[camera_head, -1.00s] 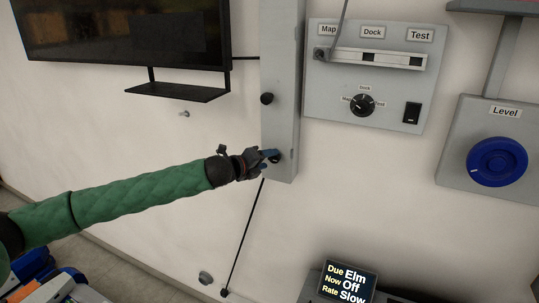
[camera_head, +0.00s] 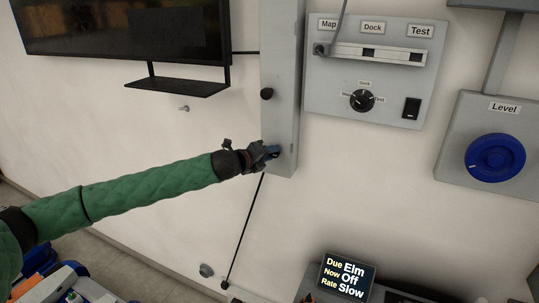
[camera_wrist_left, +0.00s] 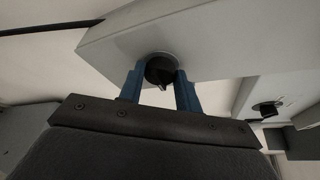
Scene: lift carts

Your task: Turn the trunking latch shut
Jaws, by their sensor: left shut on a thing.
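The grey trunking (camera_head: 282,60) runs down the wall as a vertical box, and it fills the upper part of the left wrist view (camera_wrist_left: 215,45). Its lower black latch knob (camera_wrist_left: 160,70) sits between the blue fingers of my left gripper (camera_wrist_left: 161,92). In the head view my left gripper (camera_head: 272,152) is at the trunking's lower end and mostly hides this latch. The gripper is shut on the latch. A second black knob (camera_head: 267,94) is higher on the trunking and clear of the gripper. My right gripper is not in view.
A grey panel (camera_head: 325,100) with a selector dial (camera_head: 362,100) and a black switch (camera_head: 411,108) is right of the trunking. A blue Level wheel (camera_head: 495,158) is farther right. A dark screen (camera_head: 120,30) and shelf (camera_head: 178,87) are left. A small display (camera_head: 346,277) stands below.

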